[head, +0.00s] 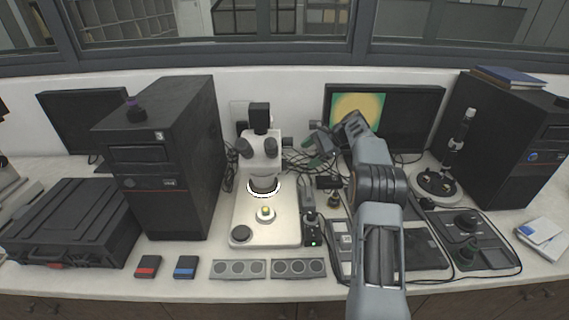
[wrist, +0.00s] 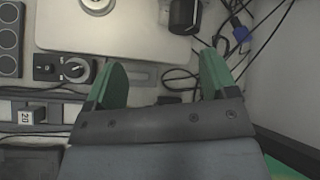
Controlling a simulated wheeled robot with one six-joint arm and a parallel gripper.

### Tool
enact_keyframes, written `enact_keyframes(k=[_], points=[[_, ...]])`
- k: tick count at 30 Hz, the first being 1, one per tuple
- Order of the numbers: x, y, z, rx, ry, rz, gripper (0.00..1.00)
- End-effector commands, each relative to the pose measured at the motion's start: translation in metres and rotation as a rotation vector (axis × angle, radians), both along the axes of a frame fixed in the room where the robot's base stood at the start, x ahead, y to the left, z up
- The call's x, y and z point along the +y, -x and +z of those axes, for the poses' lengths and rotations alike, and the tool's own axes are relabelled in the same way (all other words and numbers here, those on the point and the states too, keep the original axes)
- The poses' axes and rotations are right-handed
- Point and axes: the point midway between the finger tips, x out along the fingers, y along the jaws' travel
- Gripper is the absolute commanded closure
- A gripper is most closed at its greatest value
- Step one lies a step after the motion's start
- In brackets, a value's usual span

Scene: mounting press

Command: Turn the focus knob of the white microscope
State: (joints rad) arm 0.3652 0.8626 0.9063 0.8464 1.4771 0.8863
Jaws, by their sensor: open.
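The white microscope (head: 285,222) stands in the middle of the bench, with a pale base, a lit ring and black eyepieces. A small dark knob (head: 287,141) shows at the right of its upper body; I take it for the focus knob. In the wrist view the microscope's pale base (wrist: 125,28) lies ahead, and a black knob-like part (wrist: 184,16) sits beside its column near the top edge. My gripper (head: 314,148) is to the right of the microscope, apart from the knob. Its green fingers (wrist: 162,72) are spread, with nothing between them.
Loose black cables (wrist: 240,35) run behind and right of the microscope. A black tower (head: 165,160) stands close on its left. A monitor (head: 410,115) is behind my arm. A small control box (head: 312,232) with a green light is right of the base.

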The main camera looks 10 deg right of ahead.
Motion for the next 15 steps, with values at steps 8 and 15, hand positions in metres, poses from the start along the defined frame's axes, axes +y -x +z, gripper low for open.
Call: enact_keyframes(k=[8,15], points=[[-0.033,-0.029,-0.020,0.099,-0.272,-0.118,0.21],[-0.045,-0.030,-0.028,0.141,-0.382,-0.142,0.21]])
